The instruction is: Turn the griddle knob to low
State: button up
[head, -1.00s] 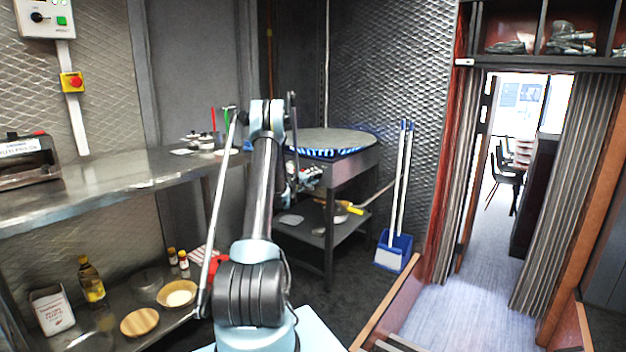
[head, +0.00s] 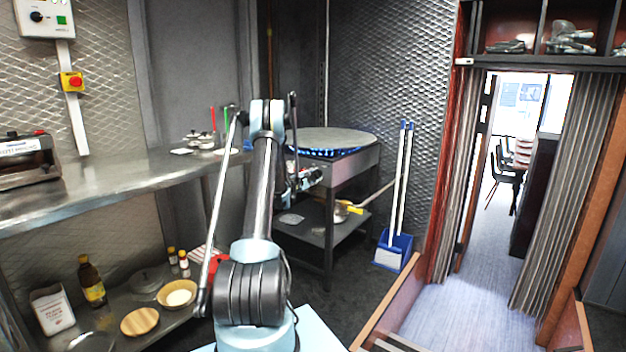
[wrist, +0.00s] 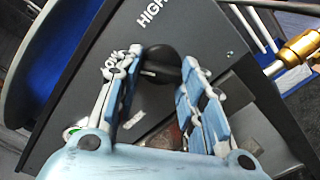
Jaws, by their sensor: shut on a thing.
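The griddle (head: 335,137) is a round grey plate on a dark metal stand, with blue flame under its rim. Its black knob (wrist: 162,62) is on the dark front panel (wrist: 195,25) in the wrist view. The panel reads "HIGH" above the knob; a second label on the left is partly hidden by a finger and seems to read "LOW". My gripper (wrist: 164,66) has one blue-grey finger on each side of the knob and is shut on it. In the head view my gripper (head: 308,179) is at the stand's front; the knob cannot be made out there.
A steel counter (head: 120,180) runs along the left, with a lower shelf holding a bottle and bowls. A blue dustpan (head: 393,252) with long handles stands right of the griddle. A brass fitting (wrist: 300,48) is beside the panel.

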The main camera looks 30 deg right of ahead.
jog(key=shift+w+n, duration=0.15)
jog(key=shift+n, duration=0.45)
jog(key=o, duration=1)
jog(key=shift+w+f, duration=0.1)
jog(key=shift+f, duration=0.05)
jog(key=shift+o, duration=0.2)
jog(key=v, duration=1.2)
